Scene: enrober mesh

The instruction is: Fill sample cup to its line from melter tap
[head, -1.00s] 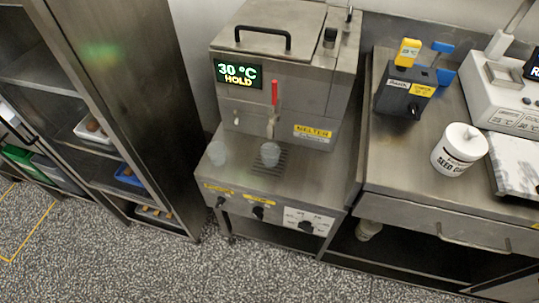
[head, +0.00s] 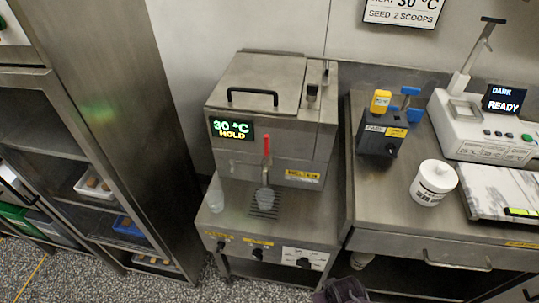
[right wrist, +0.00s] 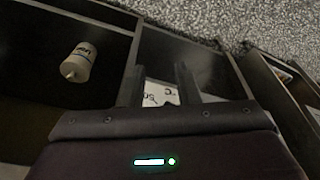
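The melter (head: 255,80) is a steel box with a green display reading 30 °C. Its tap has an upright red lever (head: 266,146). I cannot make out a fill line or the contents of either cup. My right gripper (right wrist: 158,85) shows two dark fingers apart with nothing between them, low in front of the bench. A dark part of mine shows at the head view's bottom edge. My left gripper is out of view.
On the right bench stand a dark box with a yellow tag (head: 382,130), a white seed tub (head: 433,182), an instrument reading READY (head: 485,125) and a marble slab (head: 505,190). A steel rack (head: 100,130) stands left. A pale container (right wrist: 78,62) shows in a dark shelf.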

